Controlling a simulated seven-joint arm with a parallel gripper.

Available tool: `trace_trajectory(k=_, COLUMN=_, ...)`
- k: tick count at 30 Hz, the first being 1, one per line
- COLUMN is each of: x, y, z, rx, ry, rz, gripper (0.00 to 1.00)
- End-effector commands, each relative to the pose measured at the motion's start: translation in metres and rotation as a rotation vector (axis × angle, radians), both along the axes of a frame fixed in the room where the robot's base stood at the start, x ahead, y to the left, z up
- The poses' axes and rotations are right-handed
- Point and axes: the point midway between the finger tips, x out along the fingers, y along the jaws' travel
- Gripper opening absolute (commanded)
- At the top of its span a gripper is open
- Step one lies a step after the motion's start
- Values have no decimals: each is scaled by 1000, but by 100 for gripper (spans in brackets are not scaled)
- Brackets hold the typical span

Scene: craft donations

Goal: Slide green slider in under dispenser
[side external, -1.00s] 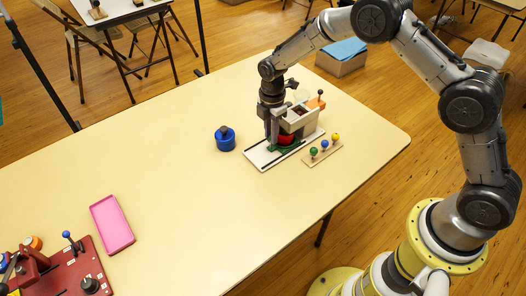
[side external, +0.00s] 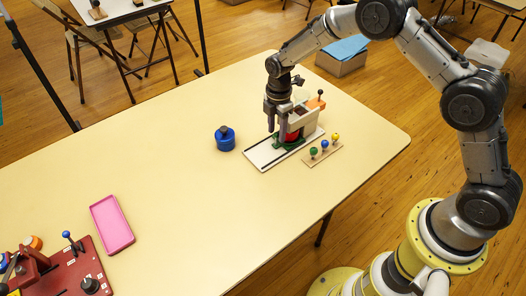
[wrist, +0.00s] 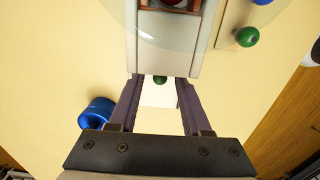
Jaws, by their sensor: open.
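The green slider (side external: 288,147) sits on the white track base (side external: 261,154) at the dispenser's front. A red piece (side external: 293,136) shows above it, below the dispenser body (side external: 305,117). My gripper (side external: 277,141) points down at the front of the dispenser, close to the slider. In the wrist view my gripper (wrist: 160,82) is open, its two fingers apart. A small green part (wrist: 160,79) of the slider shows between the fingertips, at the edge of the dispenser (wrist: 168,58). The rest of the slider is hidden there.
A blue round container (side external: 225,140) stands left of the track. A small wooden rack (side external: 322,154) with green, blue and yellow knobs lies right of it. A pink tray (side external: 112,224) and a red device (side external: 87,270) are far left. The table between is clear.

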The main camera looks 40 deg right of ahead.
Motion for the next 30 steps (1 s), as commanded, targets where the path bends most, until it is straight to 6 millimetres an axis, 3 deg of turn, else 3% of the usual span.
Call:
trace_trajectory(k=5, x=0, y=1, z=6, rx=0, ry=-1, rz=0, gripper=48)
trace_trajectory(k=30, x=0, y=1, z=74, rx=1, ry=-1, rz=0, gripper=48)
